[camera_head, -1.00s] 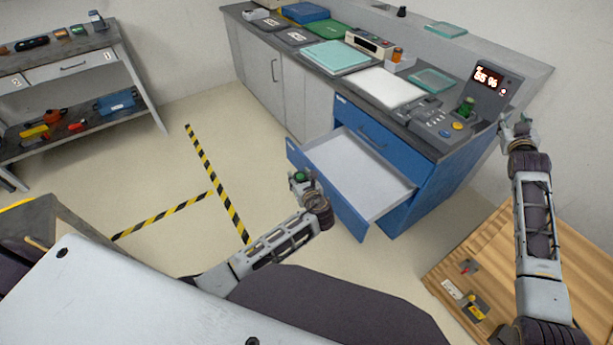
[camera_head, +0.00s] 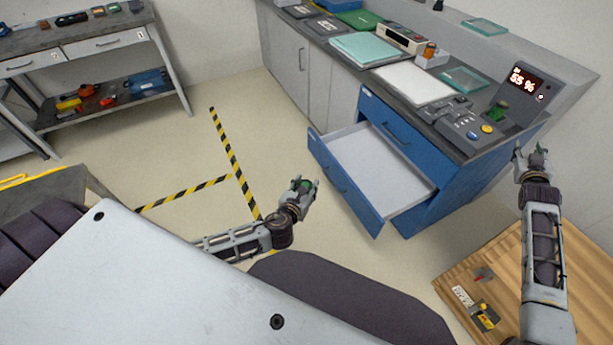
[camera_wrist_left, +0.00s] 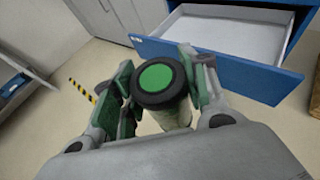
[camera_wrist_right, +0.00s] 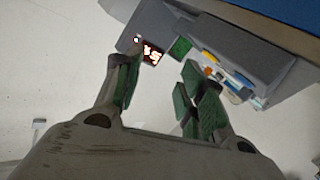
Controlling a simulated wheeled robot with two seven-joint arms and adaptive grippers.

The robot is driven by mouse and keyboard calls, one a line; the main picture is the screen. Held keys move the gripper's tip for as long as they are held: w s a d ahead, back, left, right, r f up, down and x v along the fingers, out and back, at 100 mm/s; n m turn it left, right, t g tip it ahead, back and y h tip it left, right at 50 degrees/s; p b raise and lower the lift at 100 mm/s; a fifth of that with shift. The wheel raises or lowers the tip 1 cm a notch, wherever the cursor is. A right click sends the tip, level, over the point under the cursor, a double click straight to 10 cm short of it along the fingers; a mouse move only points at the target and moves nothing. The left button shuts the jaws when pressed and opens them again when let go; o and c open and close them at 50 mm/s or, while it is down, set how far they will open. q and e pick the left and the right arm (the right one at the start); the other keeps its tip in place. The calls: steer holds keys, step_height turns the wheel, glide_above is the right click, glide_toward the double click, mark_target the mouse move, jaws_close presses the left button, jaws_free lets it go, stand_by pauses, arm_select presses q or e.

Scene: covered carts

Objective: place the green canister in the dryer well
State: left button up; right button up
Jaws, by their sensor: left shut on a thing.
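The green canister (camera_wrist_left: 165,95) has a green lid with a dark rim and a pale body. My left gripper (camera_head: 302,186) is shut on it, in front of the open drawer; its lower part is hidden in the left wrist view. The dryer (camera_head: 522,85) is the grey unit at the counter's right end, with a lit display that seems to read 53 %. My right gripper (camera_head: 533,152) is open and empty, in front of and below the dryer.
Trays and a white sheet (camera_head: 413,85) lie on the counter. A wooden table (camera_head: 540,262) is at the lower right, a shelf unit (camera_head: 93,58) at the back left. The striped floor area is clear.

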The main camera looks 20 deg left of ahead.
arm_select(q)
steer(key=shift+s+d+r+m+h, duration=0.2)
steer(key=shift+s+d+h, duration=0.1)
steer(key=shift+s, duration=0.15)
steer(key=shift+s+d+r+m+h, duration=0.1)
steer(key=shift+s+d+m+h, duration=0.15)
steer(key=shift+s, duration=0.35)
arm_select(e)
steer(key=s+a+f+g, duration=0.1)
steer(key=s+f+g, duration=0.2)
steer(key=s+f, duration=0.85)
steer(key=s+a+f+g, duration=0.15)
steer(key=s+f, duration=0.45)
steer(key=f, duration=1.1)
steer(key=s+f+g, duration=0.3)
steer(key=s+f, duration=0.5)
steer(key=f, duration=0.6)
steer(key=s+a+f+g, duration=0.1)
steer(key=s+f, duration=0.6)
steer(key=s, duration=0.8)
steer(key=s+a+f+g, duration=0.1)
steer(key=s+f+g, duration=0.3)
steer(key=s, duration=1.2)
steer(key=s+a+f+g, duration=0.2)
steer(key=s+f, duration=0.8)
steer(key=s, duration=0.6)
steer(key=shift+f+g+y, duration=0.2)
steer(key=shift+g+y, duration=0.1)
steer(key=shift+g, duration=0.05)
